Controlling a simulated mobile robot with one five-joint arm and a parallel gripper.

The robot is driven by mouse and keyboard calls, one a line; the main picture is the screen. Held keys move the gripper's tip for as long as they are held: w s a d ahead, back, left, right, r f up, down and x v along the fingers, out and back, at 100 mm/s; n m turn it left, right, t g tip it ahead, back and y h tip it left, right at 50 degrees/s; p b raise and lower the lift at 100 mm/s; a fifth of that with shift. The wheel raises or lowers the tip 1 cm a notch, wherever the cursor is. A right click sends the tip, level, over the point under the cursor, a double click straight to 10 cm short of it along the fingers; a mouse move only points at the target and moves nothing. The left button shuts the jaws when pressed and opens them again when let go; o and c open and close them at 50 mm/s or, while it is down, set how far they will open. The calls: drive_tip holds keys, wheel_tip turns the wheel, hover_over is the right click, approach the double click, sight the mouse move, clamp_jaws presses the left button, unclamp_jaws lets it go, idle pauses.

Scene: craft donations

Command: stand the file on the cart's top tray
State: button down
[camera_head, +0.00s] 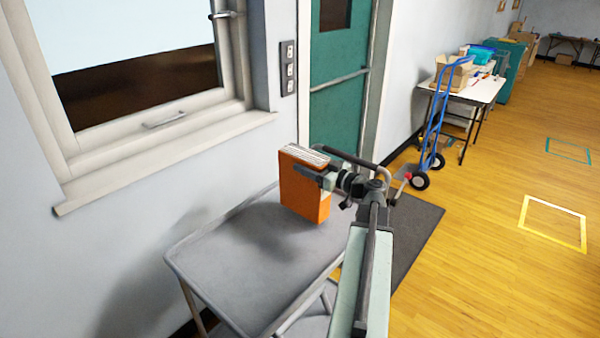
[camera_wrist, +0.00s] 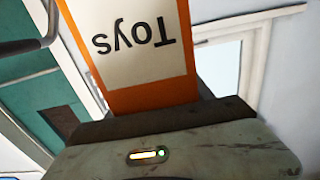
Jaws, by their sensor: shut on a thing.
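The file (camera_head: 299,193) is an orange box file with white page edges on top. It is upright at the far right end of the cart's grey top tray (camera_head: 235,262). I cannot tell whether its base touches the tray. My gripper (camera_head: 327,180) is shut on the file at its upper right edge. In the wrist view the file (camera_wrist: 182,60) fills the upper middle, its white label reading "Toys" upside down. The gripper's fingertips are hidden in the wrist view.
The rest of the tray is bare. A window sill (camera_head: 165,160) and wall run along its left. A teal door (camera_head: 338,100) stands behind. A blue hand truck (camera_head: 440,125) and a table (camera_head: 480,88) with boxes stand farther back right. Wooden floor on the right is open.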

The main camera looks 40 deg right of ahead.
drive_tip(key=f+b, duration=0.1)
drive_tip(key=b, duration=0.1)
drive_tip(key=f+b, duration=0.1)
drive_tip(key=f, duration=0.1)
drive_tip(key=shift+w+a+f+b, duration=0.15)
drive_tip(key=shift+a+f+b, duration=0.05)
drive_tip(key=shift+f+b, duration=0.15)
drive_tip(key=shift+c, duration=2)
unclamp_jaws()
drive_tip(key=s, duration=1.2)
drive_tip(key=shift+d+r, duration=0.15)
drive_tip(key=shift+d, duration=0.3)
